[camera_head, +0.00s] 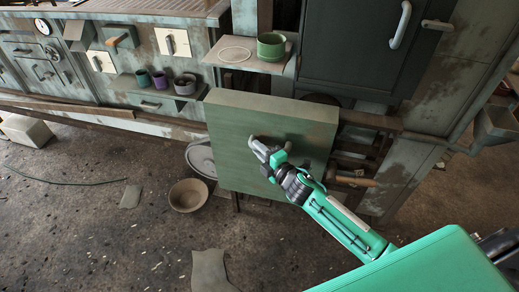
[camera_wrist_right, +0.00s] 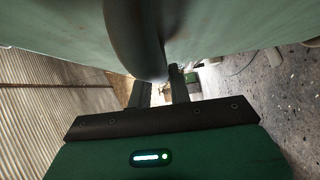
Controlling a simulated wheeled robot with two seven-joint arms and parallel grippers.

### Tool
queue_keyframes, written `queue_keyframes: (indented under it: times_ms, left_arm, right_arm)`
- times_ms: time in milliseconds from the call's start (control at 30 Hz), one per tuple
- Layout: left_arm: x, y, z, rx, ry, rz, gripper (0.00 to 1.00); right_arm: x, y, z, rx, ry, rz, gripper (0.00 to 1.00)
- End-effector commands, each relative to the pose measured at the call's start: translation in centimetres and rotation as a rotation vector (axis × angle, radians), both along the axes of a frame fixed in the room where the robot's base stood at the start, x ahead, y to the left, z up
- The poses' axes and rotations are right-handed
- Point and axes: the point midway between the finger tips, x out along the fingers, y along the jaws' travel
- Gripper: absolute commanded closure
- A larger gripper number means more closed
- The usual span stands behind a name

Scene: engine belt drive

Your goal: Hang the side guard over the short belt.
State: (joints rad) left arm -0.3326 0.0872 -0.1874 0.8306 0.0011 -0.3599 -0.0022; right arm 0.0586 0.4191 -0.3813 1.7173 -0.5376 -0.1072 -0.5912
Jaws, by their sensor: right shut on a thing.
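The side guard (camera_head: 230,125) is a large green box-like panel in the middle of the head view, with its broad face towards me. My right gripper (camera_head: 264,150) is at the handle on that face and is shut on it. In the right wrist view, the thick grey handle (camera_wrist_right: 135,40) runs down to the fingers of my right gripper (camera_wrist_right: 160,92), with the green face of the guard (camera_wrist_right: 60,25) behind it. The guard is roughly upright and covers what lies behind it, so I cannot see the short belt on the drive. My left gripper is not in view.
A shelf (camera_head: 222,56) above the guard bears a pale ring (camera_head: 235,54) and a green pot (camera_head: 271,46). A dark cabinet (camera_head: 345,45) stands at the upper right. A brown bowl (camera_head: 188,195) is on the floor left of the guard. The floor at the lower left is largely free.

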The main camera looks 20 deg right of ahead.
Motion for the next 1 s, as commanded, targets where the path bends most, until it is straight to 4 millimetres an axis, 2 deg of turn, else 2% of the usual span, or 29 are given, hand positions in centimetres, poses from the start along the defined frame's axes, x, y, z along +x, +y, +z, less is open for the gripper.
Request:
queue_keyframes:
  times_ms: [467, 1000]
  left_arm:
    - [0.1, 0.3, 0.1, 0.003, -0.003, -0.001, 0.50]
    - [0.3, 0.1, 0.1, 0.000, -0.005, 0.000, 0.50]
  right_arm:
    - [0.2, 0.0, 0.4, 0.000, -0.009, 0.002, 1.00]
    - [1.3, -0.8, 0.4, -0.001, -0.008, 0.002, 1.00]
